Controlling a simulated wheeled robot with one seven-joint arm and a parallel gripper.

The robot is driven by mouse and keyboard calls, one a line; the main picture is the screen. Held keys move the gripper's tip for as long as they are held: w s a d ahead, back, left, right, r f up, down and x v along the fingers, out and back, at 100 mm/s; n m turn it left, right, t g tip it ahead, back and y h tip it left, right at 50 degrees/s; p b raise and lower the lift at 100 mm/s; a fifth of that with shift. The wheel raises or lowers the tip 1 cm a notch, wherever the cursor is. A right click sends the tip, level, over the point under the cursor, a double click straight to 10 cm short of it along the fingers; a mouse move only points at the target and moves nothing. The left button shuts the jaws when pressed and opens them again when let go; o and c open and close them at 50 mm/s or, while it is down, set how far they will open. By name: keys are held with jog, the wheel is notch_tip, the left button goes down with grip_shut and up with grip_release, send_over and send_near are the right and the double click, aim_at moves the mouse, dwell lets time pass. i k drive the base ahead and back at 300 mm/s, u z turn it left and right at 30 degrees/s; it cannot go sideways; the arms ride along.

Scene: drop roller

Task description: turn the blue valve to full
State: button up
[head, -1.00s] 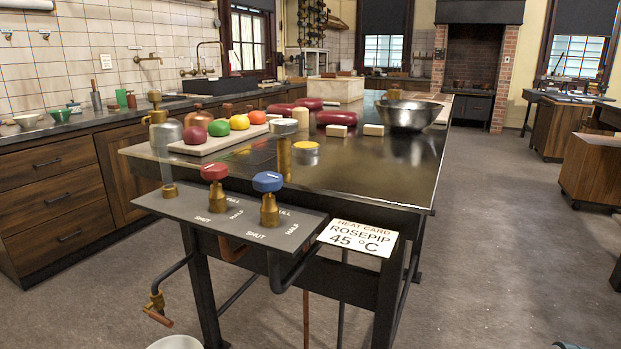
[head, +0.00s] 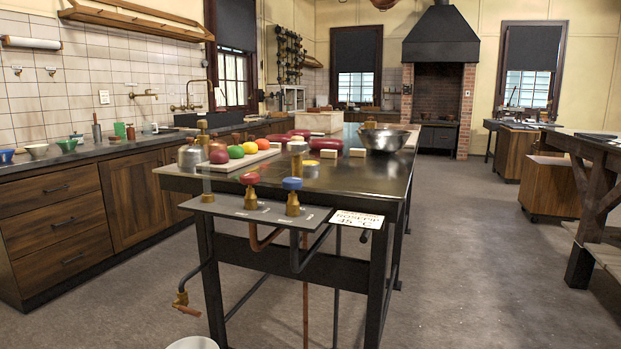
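The blue valve (head: 292,184) has a blue knob on a brass stem. It stands upright at the right part of a dark panel (head: 240,207) on the near end of the table. Its pointer direction is too small to tell. A red valve (head: 250,179) of the same form stands to its left on that panel. White lettering on the panel is too small to read now. A heat card (head: 356,219) hangs at the panel's right, seen at a steep slant. My gripper is not in view.
The dark table (head: 340,180) carries coloured balls (head: 235,152), red rolls and a metal bowl (head: 383,139). Pipes hang below the panel, and a white bucket (head: 193,343) stands on the floor. Open floor (head: 480,260) lies to the right, before a wooden bench (head: 590,190).

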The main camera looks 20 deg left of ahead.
aim_at(292, 184)
jog(key=u, duration=1)
jog(key=i, duration=0.15)
jog(key=u, duration=0.05)
